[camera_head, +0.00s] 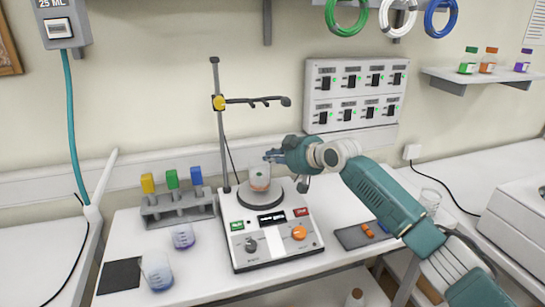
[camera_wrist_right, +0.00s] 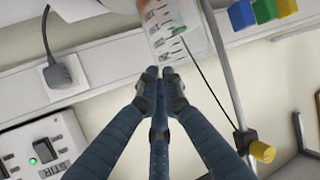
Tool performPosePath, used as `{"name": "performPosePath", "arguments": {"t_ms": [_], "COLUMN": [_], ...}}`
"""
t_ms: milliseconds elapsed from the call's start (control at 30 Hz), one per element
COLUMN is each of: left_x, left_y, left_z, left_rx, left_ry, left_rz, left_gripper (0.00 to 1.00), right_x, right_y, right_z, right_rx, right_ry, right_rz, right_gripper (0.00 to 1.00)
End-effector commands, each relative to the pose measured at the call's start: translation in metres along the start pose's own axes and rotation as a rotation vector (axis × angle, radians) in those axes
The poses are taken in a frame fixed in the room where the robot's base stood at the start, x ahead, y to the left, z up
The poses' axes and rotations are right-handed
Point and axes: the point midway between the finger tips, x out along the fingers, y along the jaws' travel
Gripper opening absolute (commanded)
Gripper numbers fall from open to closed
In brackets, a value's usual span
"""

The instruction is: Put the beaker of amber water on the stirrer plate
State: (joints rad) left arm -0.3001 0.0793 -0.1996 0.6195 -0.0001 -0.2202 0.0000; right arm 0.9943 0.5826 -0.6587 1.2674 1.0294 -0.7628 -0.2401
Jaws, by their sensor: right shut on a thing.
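The beaker of amber water (camera_head: 260,180) is small and clear, with a pale orange tint, and looks upright. It is over the round dark plate of the stirrer (camera_head: 262,202); I cannot tell whether its base touches. My right gripper (camera_head: 272,156) reaches in from the right at its rim. In the right wrist view, the fingers (camera_wrist_right: 163,76) are closed together at the wall of the beaker (camera_wrist_right: 180,32), which shows graduation marks. The gripper is shut on it. My left gripper is not in view.
A stand with a clamp (camera_head: 217,120) rises behind the stirrer.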

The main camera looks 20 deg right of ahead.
Motion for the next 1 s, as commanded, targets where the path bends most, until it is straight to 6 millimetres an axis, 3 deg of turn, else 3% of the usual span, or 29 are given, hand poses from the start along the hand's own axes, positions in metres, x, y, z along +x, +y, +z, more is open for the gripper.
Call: {"name": "performPosePath", "arguments": {"t_ms": [833,967,1000], "left_x": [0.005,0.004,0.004], "left_y": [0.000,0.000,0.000], "left_z": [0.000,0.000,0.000], "left_rx": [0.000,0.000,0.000], "left_ry": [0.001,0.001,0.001], "left_rz": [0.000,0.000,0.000], "left_gripper": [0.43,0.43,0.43], "right_x": [0.004,0.004,0.004], "right_y": [-0.001,-0.001,-0.001], "right_z": [0.009,0.008,0.009], "right_rx": [0.001,0.001,0.001], "right_ry": [0.004,0.004,0.003], "right_rz": [0.001,0.001,0.001], "right_gripper": [0.00,0.27,0.28]}}
